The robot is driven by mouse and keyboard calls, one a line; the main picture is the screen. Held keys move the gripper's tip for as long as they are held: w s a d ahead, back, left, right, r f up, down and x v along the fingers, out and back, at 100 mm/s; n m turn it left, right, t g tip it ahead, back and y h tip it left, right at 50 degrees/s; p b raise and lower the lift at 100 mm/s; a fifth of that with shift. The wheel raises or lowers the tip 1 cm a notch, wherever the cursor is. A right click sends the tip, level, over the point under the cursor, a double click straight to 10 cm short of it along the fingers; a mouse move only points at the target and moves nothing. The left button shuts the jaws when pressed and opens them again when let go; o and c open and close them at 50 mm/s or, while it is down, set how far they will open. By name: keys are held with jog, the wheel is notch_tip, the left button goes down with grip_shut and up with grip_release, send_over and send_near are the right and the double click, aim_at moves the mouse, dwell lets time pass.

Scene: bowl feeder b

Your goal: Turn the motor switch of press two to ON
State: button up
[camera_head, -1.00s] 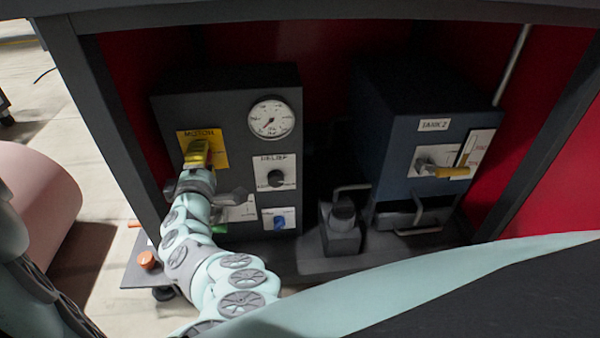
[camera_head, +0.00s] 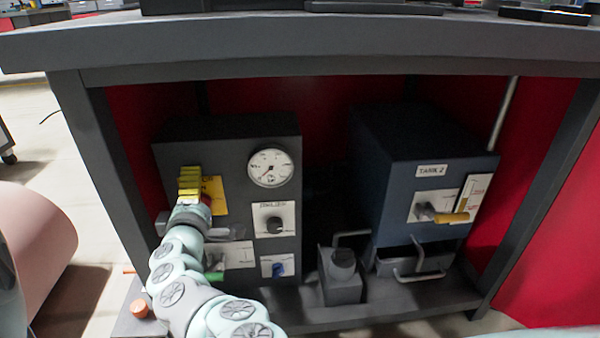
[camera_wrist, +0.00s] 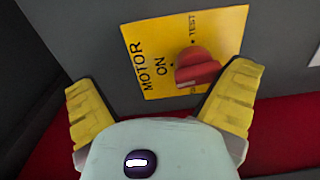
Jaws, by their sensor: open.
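The motor switch is a red knob (camera_wrist: 197,68) on a yellow plate (camera_wrist: 222,28) in the wrist view. The plate reads MOTOR, with ON and TEST marks. A third label below the knob is partly hidden, and I cannot tell which mark the knob points to. My gripper (camera_wrist: 162,76) is open and empty, its yellow fingers wide apart with the knob between them, nearer the right finger. I cannot tell whether they touch it. In the head view, my gripper (camera_head: 190,182) is at the left of the yellow plate (camera_head: 215,196) and hides the knob.
The dark control box carries a gauge (camera_head: 270,168), a relief knob (camera_head: 274,224) and a blue knob (camera_head: 278,269). A blue-grey box marked TANK 2 (camera_head: 431,171) with a yellow-handled lever (camera_head: 450,217) stands at right. The bench top (camera_head: 300,45) overhangs both.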

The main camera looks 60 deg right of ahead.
aim_at(195, 159)
jog(key=r, duration=0.6)
jog(key=shift+s+a, duration=0.1)
jog(key=shift+s, duration=0.15)
jog(key=shift+w+d+r, duration=0.45)
jog(key=shift+d, duration=0.05)
jog(key=shift+s+a+f, duration=0.2)
jog(key=shift+s+a, duration=0.1)
jog(key=shift+w, duration=0.1)
jog(key=shift+d, duration=0.1)
jog(key=shift+r, duration=0.1)
